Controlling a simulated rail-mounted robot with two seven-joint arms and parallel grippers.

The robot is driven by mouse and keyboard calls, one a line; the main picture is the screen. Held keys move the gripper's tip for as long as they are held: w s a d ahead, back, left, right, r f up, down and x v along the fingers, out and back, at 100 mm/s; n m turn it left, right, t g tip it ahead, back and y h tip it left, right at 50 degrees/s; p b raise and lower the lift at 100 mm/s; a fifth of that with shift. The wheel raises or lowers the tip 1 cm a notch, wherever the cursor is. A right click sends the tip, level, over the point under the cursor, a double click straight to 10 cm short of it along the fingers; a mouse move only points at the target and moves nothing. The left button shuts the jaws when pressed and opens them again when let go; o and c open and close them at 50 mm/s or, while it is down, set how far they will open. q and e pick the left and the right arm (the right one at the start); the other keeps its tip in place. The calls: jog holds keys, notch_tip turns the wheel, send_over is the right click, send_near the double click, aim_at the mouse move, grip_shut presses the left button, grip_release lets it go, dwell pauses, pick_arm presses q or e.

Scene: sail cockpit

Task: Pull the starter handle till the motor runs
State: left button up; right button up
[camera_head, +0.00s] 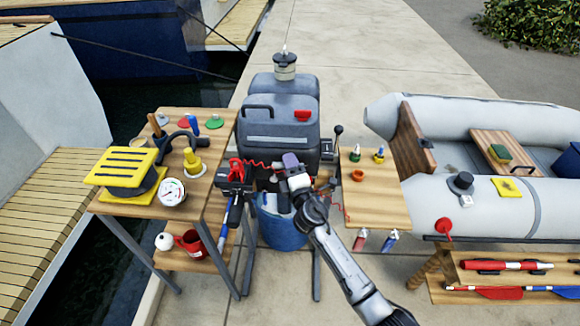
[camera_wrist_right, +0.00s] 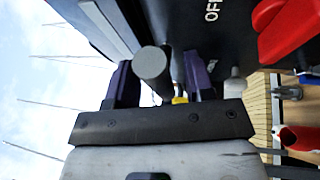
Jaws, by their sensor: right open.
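The outboard motor (camera_head: 265,140) with its dark grey cowl stands in the middle of the head view. My right gripper (camera_head: 291,163) is at the lower front of the cowl. In the right wrist view my right gripper (camera_wrist_right: 160,78) is open, one dark purple finger on each side of a grey cylinder (camera_wrist_right: 152,66), which looks like the starter handle seen end-on. I cannot tell whether the fingers touch it. In the head view the gripper hides the handle. A red part (camera_wrist_right: 290,30) beside the "OFF" lettering shows in the wrist view. My left gripper is not in view.
A wooden table (camera_head: 205,185) with a yellow-topped item and a gauge stands left. A small wooden shelf (camera_head: 375,205) with little bottles stands right. A blue bucket (camera_head: 283,232) is below the motor. A grey inflatable boat (camera_head: 490,205) lies at the right.

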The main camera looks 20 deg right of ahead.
grip_shut()
dwell(0.5)
